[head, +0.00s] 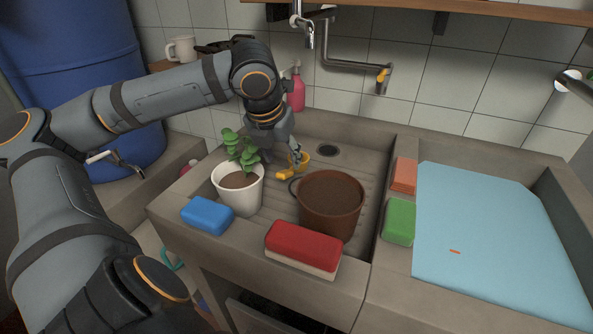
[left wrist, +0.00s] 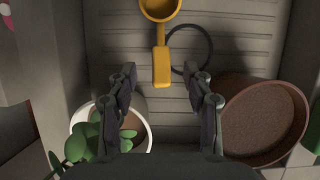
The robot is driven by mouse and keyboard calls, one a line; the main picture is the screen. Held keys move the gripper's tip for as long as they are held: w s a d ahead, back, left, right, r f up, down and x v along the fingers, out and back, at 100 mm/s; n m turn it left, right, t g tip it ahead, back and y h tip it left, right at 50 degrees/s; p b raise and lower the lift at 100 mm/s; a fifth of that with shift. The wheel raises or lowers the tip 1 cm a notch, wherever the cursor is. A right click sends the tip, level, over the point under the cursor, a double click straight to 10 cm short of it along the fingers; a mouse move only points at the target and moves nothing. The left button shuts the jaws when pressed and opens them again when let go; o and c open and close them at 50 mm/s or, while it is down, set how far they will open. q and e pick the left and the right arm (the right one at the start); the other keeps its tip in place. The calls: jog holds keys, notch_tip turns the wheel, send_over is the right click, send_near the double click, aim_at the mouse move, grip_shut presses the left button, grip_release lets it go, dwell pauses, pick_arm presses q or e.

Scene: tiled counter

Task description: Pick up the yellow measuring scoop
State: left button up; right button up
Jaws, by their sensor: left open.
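The yellow measuring scoop (head: 299,161) lies in the sink basin behind the brown pot, partly covered by my gripper in the head view. In the left wrist view the scoop (left wrist: 161,62) shows its round cup at the top edge and its handle pointing down toward my fingers. My left gripper (head: 283,160) is open and empty. In the left wrist view its fingertips (left wrist: 160,75) are spread on either side of the handle's end, with no contact visible. My right gripper is in neither view.
A white pot (head: 228,203) with a plant and a brown soil-filled pot (head: 331,207) flank the gripper. A dark ring (left wrist: 191,52) lies beside the scoop. Blue (head: 207,215), red (head: 302,248) and green (head: 399,221) blocks sit on the ledges. A pink bottle (head: 296,92) stands behind.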

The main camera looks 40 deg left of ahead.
aim_at(286, 171)
pick_arm(q)
jog(key=shift+w+f, duration=0.25)
jog(key=shift+f, duration=0.4)
jog(key=b+x, duration=0.2)
jog(key=x, duration=0.3)
jog(key=shift+s+d+f, duration=0.1)
jog(key=shift+s+f, duration=0.05)
grip_shut()
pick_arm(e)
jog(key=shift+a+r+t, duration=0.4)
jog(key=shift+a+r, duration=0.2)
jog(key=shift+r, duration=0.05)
